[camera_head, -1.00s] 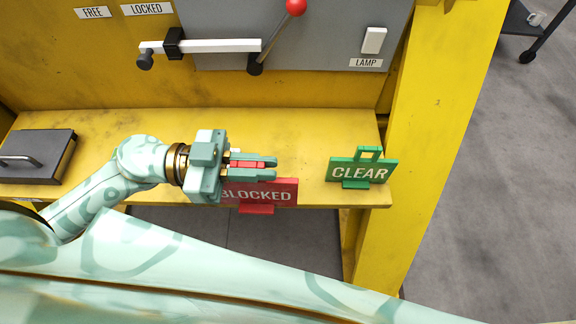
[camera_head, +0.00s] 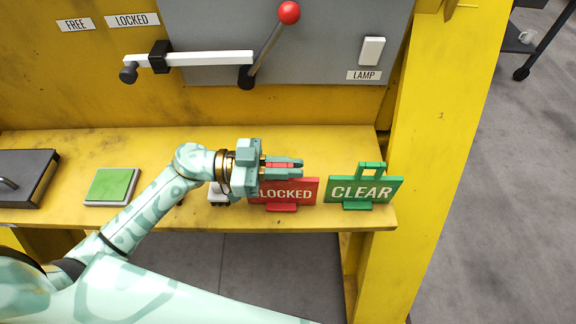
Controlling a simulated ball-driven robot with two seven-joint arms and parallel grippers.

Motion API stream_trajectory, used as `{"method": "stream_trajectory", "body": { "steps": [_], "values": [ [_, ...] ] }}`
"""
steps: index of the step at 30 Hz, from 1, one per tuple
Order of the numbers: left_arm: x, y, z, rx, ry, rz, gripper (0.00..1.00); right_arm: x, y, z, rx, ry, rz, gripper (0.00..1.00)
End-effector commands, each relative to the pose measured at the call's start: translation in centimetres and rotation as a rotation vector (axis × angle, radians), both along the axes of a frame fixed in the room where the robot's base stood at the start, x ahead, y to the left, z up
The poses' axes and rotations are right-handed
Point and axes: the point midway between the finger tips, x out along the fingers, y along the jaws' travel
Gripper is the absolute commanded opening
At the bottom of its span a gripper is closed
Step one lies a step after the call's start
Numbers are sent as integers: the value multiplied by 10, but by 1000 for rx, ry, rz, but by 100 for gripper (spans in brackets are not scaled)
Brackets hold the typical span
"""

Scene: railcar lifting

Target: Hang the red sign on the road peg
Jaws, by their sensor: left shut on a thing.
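The red sign (camera_head: 296,193), lettered BLOCKED, stands near the front edge of the yellow shelf, its left end partly hidden. My left gripper (camera_head: 300,164) is shut on the sign's red handle, just above the lettered plate. I cannot tell whether the sign's foot still touches the shelf. A green sign (camera_head: 360,190), lettered CLEAR, stands just to its right with its handle loop free. I cannot make out the road peg. My right gripper is not in view.
A green pad (camera_head: 111,185) and a dark box with a handle (camera_head: 30,172) lie on the shelf (camera_head: 330,141) at left. A small pale object (camera_head: 217,196) is partly hidden by my left wrist. Behind are a red-knobbed lever (camera_head: 288,13) and lamp switch (camera_head: 371,51).

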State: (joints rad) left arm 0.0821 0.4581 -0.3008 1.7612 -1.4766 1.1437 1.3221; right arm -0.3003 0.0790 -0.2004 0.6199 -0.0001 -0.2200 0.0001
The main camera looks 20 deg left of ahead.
Motion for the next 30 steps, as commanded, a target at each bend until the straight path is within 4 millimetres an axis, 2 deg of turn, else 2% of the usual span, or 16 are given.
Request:
{"method": "stream_trajectory", "body": {
  "steps": [9,10,12,20,25,30],
  "values": [
    [0,0,-4,0,-1,1,0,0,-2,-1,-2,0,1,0],
    [0,0,-4,0,-1,1,19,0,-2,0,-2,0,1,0],
    [0,0,-4,0,-1,1,32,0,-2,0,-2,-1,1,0],
    [0,0,-4,0,-1,1,32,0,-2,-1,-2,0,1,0],
    [0,1,-9,0,0,1,32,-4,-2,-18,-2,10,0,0],
    [-7,43,-6,7,3,2,32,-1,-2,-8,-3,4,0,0]
  ]
}}
